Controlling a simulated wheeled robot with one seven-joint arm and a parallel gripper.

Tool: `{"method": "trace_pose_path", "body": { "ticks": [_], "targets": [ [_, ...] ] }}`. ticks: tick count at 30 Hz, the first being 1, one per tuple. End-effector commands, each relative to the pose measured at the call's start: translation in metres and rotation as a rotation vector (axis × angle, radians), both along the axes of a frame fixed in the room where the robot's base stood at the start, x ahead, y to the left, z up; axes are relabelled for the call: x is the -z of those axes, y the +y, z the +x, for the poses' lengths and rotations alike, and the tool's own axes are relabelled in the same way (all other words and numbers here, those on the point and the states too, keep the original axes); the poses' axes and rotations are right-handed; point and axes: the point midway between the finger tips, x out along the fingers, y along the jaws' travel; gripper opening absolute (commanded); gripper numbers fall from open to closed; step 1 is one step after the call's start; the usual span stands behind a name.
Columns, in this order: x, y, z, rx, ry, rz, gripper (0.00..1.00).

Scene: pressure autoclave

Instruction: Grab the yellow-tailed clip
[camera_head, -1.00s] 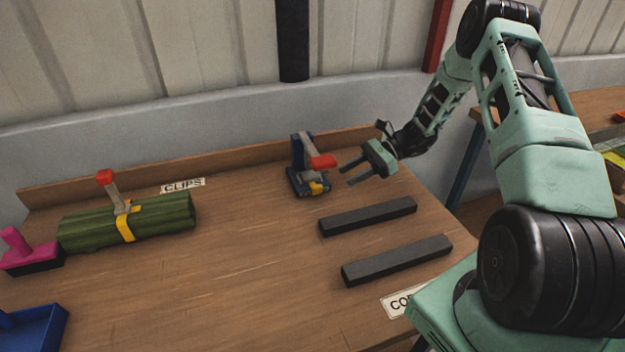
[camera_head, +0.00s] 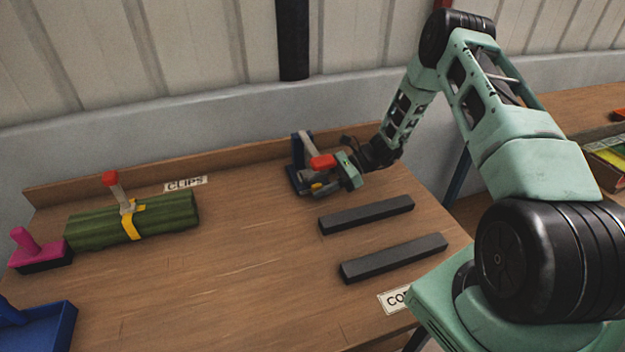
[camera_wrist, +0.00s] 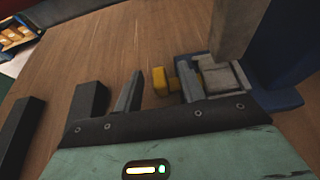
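The clip's yellow tail (camera_wrist: 160,82) shows in the wrist view between my two fingers, with its narrow stem running behind the right finger toward a grey block. In the head view the yellow part (camera_head: 318,186) sits low at the front of a blue clip device (camera_head: 296,180) with a red-ended lever (camera_head: 322,162). My gripper (camera_wrist: 160,92) is open, with a finger on each side of the tail and visible gaps, at least on the left. In the head view my gripper (camera_head: 333,181) is close to the device's right side and partly covers it.
Two dark bars (camera_head: 366,215) (camera_head: 394,259) lie on the wooden table (camera_head: 250,270) in front of my gripper. A green bundle (camera_head: 165,217) with a yellow strap, a pink-handled block (camera_head: 38,252) and a blue tray (camera_head: 45,330) stand at left. The table's middle is clear.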

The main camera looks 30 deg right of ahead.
Motion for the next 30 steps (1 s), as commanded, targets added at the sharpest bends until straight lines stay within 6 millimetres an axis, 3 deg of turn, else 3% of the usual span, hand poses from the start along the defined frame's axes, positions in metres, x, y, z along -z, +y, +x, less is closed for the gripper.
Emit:
{"method": "trace_pose_path", "body": {
  "ticks": [1, 5, 6, 17, 23, 30],
  "targets": [
    [0.000, 0.000, 0.000, 0.000, 0.000, 0.000, 0.40],
    [0.000, 0.000, 0.000, 0.000, 0.000, 0.000, 0.04],
    [0.000, 0.000, 0.000, 0.000, 0.000, 0.000, 0.00],
    [-0.001, 0.000, 0.000, -0.001, 0.000, 0.000, 0.00],
    [-0.013, 0.000, 0.000, -0.001, -0.002, 0.000, 0.00],
    [-0.012, -0.042, -0.008, 0.004, -0.001, -0.001, 0.00]
  ]
}}
